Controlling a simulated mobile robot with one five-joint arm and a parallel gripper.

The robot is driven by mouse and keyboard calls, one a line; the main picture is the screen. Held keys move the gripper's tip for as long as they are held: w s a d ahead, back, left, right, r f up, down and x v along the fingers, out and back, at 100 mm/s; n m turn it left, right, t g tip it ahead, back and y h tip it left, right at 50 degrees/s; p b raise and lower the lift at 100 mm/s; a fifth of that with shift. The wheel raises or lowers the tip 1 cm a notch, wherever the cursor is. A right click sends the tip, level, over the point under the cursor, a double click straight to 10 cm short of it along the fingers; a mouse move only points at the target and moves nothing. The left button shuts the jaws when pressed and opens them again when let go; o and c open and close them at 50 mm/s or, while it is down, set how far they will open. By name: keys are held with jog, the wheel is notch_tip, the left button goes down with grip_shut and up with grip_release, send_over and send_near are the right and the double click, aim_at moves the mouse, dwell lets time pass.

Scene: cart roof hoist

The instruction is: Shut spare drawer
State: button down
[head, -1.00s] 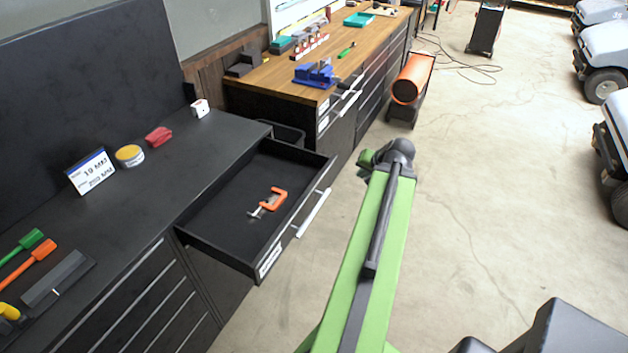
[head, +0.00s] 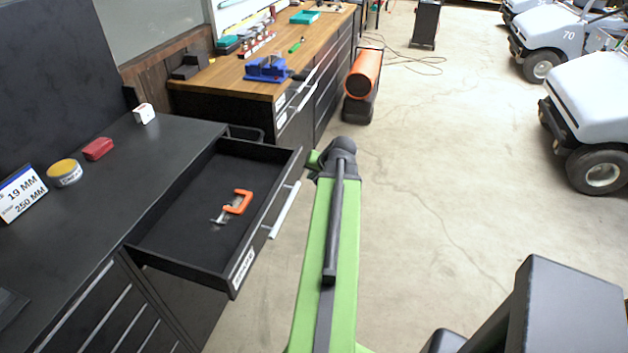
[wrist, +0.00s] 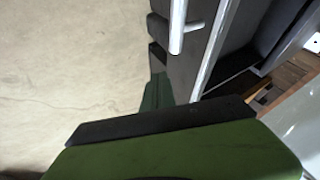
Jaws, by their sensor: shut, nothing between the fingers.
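The spare drawer (head: 185,222) is pulled out from the black cabinet on the left in the head view. An orange clamp (head: 237,203) lies inside. My gripper (wrist: 157,92) is shut and empty, beside the drawer's front in the wrist view. That front (wrist: 199,50) and its handle (wrist: 178,26) show close up there. In the head view my green arm stands just right of the drawer front and mostly hides the gripper. I cannot tell whether they touch.
A black worktop (head: 95,195) holds a sign, a yellow-topped tin (head: 64,172), a red item and a white cube. A wooden bench (head: 232,75) stands behind, with an orange heater (head: 363,75) beside it. Open floor lies to the right, with white carts (head: 600,110) beyond.

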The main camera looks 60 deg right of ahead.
aim_at(293, 179)
jog(key=shift+w+f+b, duration=0.3)
jog(key=shift+w+f, duration=0.2)
jog(key=shift+w, duration=0.5)
jog(key=shift+w+f+b, duration=0.25)
jog(key=shift+w+f, duration=0.25)
jog(key=shift+w, duration=0.5)
jog(key=shift+w+f+b, duration=0.3)
jog(key=shift+w+f, duration=0.2)
jog(key=shift+w, duration=0.5)
jog(key=shift+d, duration=0.1)
